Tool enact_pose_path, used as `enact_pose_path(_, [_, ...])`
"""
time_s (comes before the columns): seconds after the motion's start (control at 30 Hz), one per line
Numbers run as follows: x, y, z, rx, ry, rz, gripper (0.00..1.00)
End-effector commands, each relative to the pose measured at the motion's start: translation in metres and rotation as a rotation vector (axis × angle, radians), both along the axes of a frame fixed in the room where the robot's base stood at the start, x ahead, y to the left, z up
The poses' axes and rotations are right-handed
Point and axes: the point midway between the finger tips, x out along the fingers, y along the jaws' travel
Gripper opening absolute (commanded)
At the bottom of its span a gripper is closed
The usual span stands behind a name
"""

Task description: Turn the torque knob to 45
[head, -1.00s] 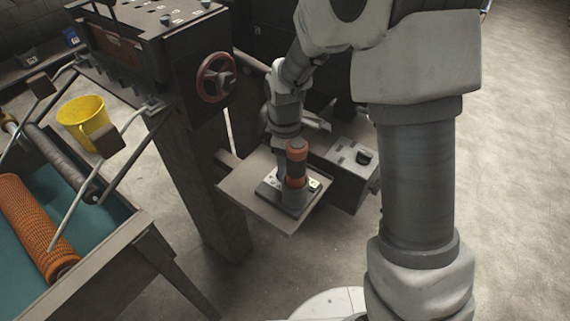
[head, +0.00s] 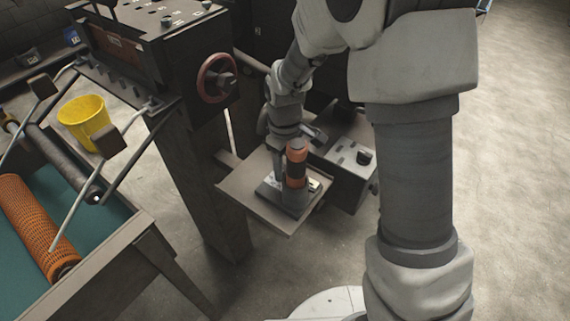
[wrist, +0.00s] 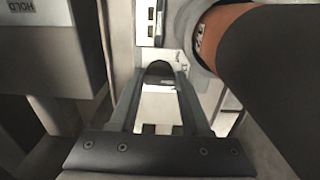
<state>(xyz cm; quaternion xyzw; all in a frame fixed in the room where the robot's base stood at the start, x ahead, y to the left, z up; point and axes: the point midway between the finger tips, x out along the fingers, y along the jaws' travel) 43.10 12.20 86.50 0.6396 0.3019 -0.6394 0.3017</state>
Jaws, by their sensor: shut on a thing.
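The torque driver (head: 296,168), orange and dark, stands upright on a small grey base plate (head: 292,206) on a shelf board. In the wrist view its large orange and dark body (wrist: 240,50) fills the right side. My gripper (wrist: 158,76) is shut on a small dark rounded knob (wrist: 158,67) beside the driver. A pale labelled plate (wrist: 150,22) lies just beyond the fingertips. In the head view, my wrist comes down behind the driver, and the fingers are mostly hidden. No scale number is readable on the knob.
The shelf board (head: 245,188) is mounted beside a dark machine post. A grey box with a black knob (head: 364,157) stands right of it. A red handwheel (head: 217,78) and yellow bucket (head: 84,119) are at the left. Open floor lies right.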

Motion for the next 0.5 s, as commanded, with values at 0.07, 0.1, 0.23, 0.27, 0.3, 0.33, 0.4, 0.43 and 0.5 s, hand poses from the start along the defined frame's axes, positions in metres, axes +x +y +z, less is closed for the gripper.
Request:
enact_pose_path(0.07, [0.0, -0.0004, 0.0004, -0.001, 0.0, -0.04, 0.0])
enact_pose_path(0.1, [0.0, -0.0004, 0.0003, -0.001, 0.0, -0.059, 0.0])
enact_pose_path(0.23, [-0.0002, -0.0002, 0.0003, -0.001, 0.0, -0.104, 0.0])
enact_pose_path(0.27, [-0.0002, -0.0002, 0.0002, -0.001, 0.0, -0.111, 0.0])
enact_pose_path(0.3, [-0.0003, -0.0002, 0.0002, -0.001, 0.0, -0.121, 0.0])
enact_pose_path(0.33, [-0.0003, -0.0002, 0.0002, -0.001, 0.0, -0.126, 0.0])
enact_pose_path(0.4, [-0.0003, -0.0001, 0.0001, -0.001, 0.0, -0.134, 0.0])
enact_pose_path(0.43, [-0.0003, -0.0001, 0.0002, -0.001, 0.0, -0.137, 0.0])
enact_pose_path(0.5, [-0.0003, -0.0001, 0.0001, -0.001, 0.0, -0.14, 0.0])
